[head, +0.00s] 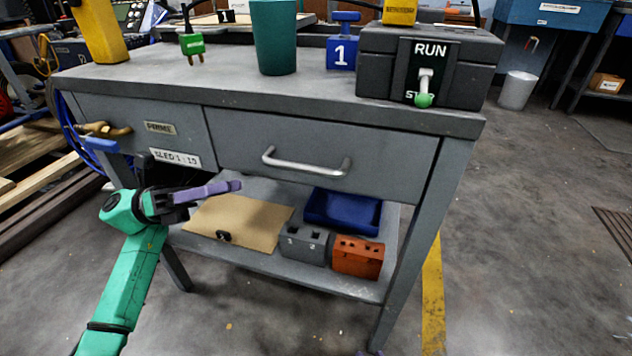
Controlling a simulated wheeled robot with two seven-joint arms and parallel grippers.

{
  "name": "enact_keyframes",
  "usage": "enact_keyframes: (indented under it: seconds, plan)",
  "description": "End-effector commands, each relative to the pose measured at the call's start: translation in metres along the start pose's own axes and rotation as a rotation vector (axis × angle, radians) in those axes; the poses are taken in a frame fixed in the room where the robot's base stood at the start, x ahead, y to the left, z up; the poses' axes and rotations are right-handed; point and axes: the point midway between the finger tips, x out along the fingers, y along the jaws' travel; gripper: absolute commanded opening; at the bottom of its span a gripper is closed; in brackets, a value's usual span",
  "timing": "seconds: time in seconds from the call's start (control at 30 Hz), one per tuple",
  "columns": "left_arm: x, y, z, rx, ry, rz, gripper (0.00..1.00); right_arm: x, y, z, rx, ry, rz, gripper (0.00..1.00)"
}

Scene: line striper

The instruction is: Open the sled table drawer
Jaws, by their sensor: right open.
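The sled table (300,88) is a grey metal workbench. Its drawer (390,160) has a curved silver handle (306,164) and looks closed, its front in line with the frame. My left gripper (238,187), with purple finger parts on a green arm, is at the lower left of the drawer. It points right toward the handle but is apart from it in the picture. It is seen side-on, so its opening is unclear. Only purple tips of my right gripper (369,352) show at the bottom edge, below the drawer, open; the rest is out of frame.
A RUN/STOP switch box (480,67), a green cup (274,40) and a blue block marked 1 (341,53) stand on top. The lower shelf (360,286) holds a blue tray (343,208), grey (303,243) and orange (358,257) blocks. A brass valve (104,130) sticks out left.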

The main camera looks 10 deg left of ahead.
Motion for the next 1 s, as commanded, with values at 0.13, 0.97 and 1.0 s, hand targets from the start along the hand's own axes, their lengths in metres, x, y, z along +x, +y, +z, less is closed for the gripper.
enact_keyframes:
  seconds: [0.13, 0.97, 1.0]
  plan:
    - [0.023, -0.002, 0.002, 0.000, 0.001, -0.004, 0.27, -0.001, 0.000, 0.000, 0.001, 0.000, 0.001, 0.50]
    - [0.144, -0.001, 0.003, -0.006, -0.005, 0.001, 0.20, 0.025, -0.002, -0.085, -0.071, 0.221, -0.024, 0.50]
    - [0.144, -0.001, 0.003, -0.006, -0.005, 0.001, 0.04, 0.025, -0.002, -0.085, -0.071, 0.221, -0.024, 0.50]
